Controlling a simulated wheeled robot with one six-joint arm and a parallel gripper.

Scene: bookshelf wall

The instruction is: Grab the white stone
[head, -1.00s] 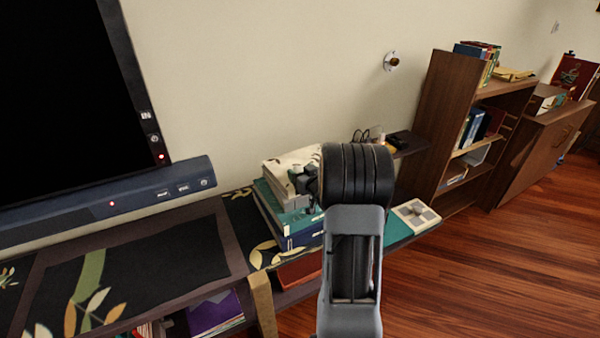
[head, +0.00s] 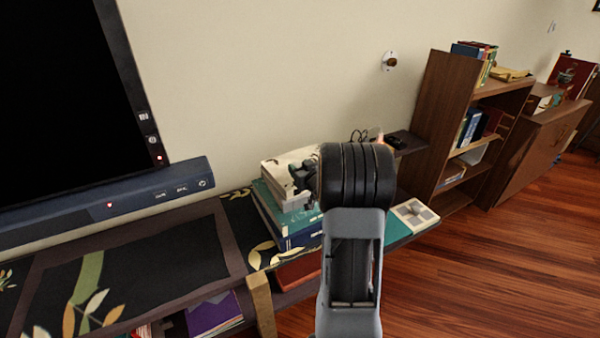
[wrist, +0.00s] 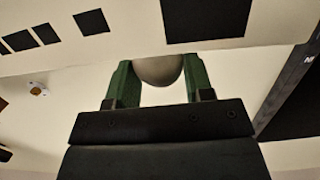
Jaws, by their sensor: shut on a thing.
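The white stone (wrist: 159,70) shows in the wrist view as a smooth, rounded, pale grey-white shape between the two green fingers. My gripper (wrist: 159,68) is shut on it, with a finger touching each side. The stone cannot be made out there, and my arm hides part of the stack.
The stack stands on a low shelf (head: 130,265) below the screen (head: 60,90) and blue soundbar (head: 110,203). A pale square-patterned thing (head: 413,215) lies right of my arm. A brown bookcase (head: 440,130) stands farther right. Floor (head: 480,270) there is open.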

